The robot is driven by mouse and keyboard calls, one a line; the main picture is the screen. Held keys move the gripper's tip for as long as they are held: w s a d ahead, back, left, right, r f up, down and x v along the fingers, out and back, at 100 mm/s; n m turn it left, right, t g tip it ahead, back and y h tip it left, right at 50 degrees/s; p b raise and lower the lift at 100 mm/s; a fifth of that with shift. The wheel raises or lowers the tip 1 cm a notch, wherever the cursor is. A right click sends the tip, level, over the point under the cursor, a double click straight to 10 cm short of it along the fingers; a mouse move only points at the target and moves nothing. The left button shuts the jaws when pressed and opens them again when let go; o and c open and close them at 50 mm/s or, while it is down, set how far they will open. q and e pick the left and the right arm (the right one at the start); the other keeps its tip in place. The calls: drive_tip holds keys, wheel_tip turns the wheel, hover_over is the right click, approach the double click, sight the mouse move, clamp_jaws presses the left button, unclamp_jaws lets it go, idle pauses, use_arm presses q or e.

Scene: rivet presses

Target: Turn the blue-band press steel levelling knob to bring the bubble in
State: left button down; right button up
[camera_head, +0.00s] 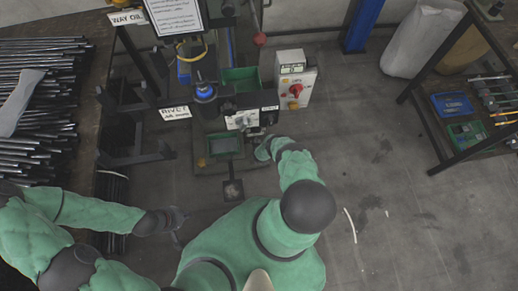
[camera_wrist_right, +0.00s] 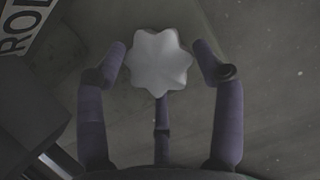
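The blue-band press (camera_head: 205,92) stands at the upper middle of the head view, with a blue ring around its dark top. My right gripper (camera_head: 264,150) is low at the press's front right, partly hidden by its own wrist. In the right wrist view its three dark fingers (camera_wrist_right: 160,60) surround a pale grey star-shaped steel knob (camera_wrist_right: 160,64), with tips against its left, right and lower edges. The bubble cannot be made out. My left gripper (camera_head: 180,216) is away from the press, over the floor at lower left; its finger opening is too small to tell.
A rack of metal rods (camera_head: 40,100) fills the left side. A white switch box (camera_head: 295,82) with a red knob stands right of the press. Green bins (camera_head: 240,78) sit by the press. A shelf (camera_head: 440,150) with tools is at right. Floor between is mostly clear.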

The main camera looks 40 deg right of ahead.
drive_tip(key=c, duration=0.4)
drive_tip(key=shift+s, duration=0.15)
drive_tip(key=shift+c, duration=0.2)
drive_tip(key=shift+a+f, duration=0.1)
drive_tip(key=shift+m, duration=0.3)
drive_tip(key=shift+s+a+f+m+g+h, duration=0.15)
drive_tip(key=shift+m+g+h, duration=0.3)
drive_tip(key=shift+m, duration=0.65)
drive_tip(key=shift+a, duration=0.1)
drive_tip(key=shift+s, duration=0.15)
drive_tip(key=o, duration=1.1)
drive_tip(key=shift+f, duration=0.1)
